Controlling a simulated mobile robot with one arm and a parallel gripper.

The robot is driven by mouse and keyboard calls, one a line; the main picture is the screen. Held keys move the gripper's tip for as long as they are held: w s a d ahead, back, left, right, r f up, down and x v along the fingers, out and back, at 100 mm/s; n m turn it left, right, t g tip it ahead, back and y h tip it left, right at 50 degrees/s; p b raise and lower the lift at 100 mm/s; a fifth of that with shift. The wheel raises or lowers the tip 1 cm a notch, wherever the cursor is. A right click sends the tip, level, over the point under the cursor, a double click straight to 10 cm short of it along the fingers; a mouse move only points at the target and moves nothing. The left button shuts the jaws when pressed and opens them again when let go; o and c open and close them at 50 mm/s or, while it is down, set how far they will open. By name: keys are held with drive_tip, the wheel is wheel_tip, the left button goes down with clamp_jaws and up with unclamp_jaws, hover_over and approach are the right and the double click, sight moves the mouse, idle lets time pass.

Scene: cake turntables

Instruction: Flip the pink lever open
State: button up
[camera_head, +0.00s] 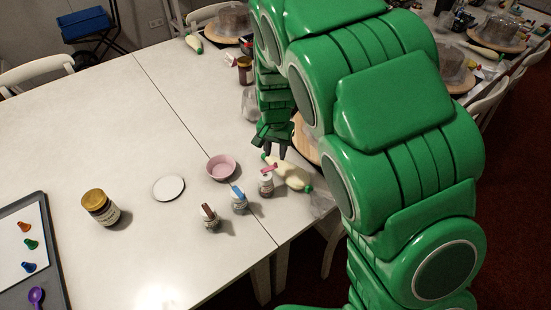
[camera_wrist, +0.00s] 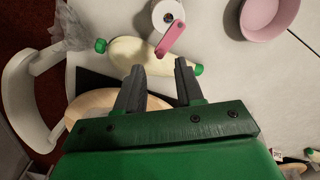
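The pink lever (camera_head: 268,168) sits on top of a small white bottle (camera_head: 266,186) at the right end of a row of bottles. In the wrist view the pink lever (camera_wrist: 170,40) slants across the bottle's round top (camera_wrist: 167,14) and sticks out over its side. My gripper (camera_head: 275,150) is above and behind the bottle in the head view. In the wrist view my gripper (camera_wrist: 158,66) has its two fingers apart with nothing between them. The lever lies just beyond the fingertips, and I see no contact.
Bottles with a blue lever (camera_head: 238,193) and a brown lever (camera_head: 208,211) stand to the left. A pink bowl (camera_head: 221,168) is behind them. A pale piping bag (camera_wrist: 138,55) with green ends lies under my fingers. A jar (camera_head: 100,207) stands farther left.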

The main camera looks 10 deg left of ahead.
sight(269, 167)
drive_tip(key=shift+f, duration=2.05)
clamp_jaws()
